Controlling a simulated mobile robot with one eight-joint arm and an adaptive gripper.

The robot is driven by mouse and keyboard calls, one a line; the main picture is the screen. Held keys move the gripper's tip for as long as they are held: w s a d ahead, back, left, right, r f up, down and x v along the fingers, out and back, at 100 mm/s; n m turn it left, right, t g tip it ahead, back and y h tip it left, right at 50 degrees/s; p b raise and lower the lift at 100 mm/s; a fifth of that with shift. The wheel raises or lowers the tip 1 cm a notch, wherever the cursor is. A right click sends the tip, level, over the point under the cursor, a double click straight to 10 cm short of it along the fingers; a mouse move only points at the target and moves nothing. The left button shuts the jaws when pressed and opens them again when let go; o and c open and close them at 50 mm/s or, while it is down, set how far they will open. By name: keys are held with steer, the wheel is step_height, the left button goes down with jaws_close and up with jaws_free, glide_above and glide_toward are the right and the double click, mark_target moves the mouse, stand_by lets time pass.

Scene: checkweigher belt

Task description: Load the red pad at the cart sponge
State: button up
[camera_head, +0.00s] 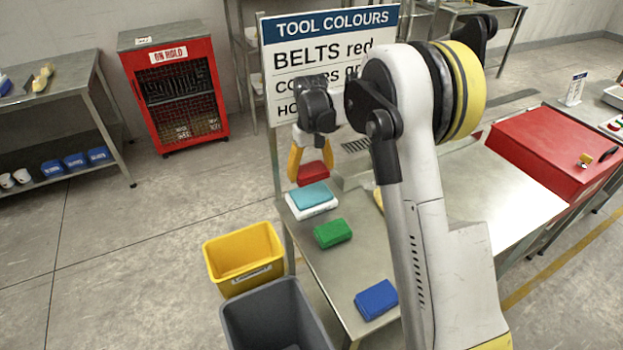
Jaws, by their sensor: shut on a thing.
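My gripper (310,170) is above the far end of the steel cart top (345,262), its yellow fingers shut on a red pad (312,175). The red pad shows between and below the fingertips. Just below it in the picture, a teal pad (310,194) lies on a white block or tray (316,211); I cannot tell the gap between them. A green sponge (333,233) lies nearer on the cart top, and a blue sponge (377,300) lies near its front. A yellowish thing beside my arm is mostly hidden by it.
A yellow bin (243,255) and a grey bin (275,315) stand left of the cart. A tool colours sign (325,60) stands behind, its right side hidden by my arm. A red cabinet (178,95) is at back left. A red-topped surface (545,145) is at right.

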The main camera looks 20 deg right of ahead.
mark_target(311, 193)
steer(key=shift+f+b, duration=1.7)
steer(key=shift+f, duration=1.2)
steer(key=shift+s+f+b, duration=0.1)
steer(key=shift+f+b, duration=0.65)
steer(key=shift+f, duration=0.4)
steer(key=shift+r, duration=0.1)
stand_by(0.4)
steer(key=shift+r+p, duration=2.2)
steer(key=shift+r, duration=1.25)
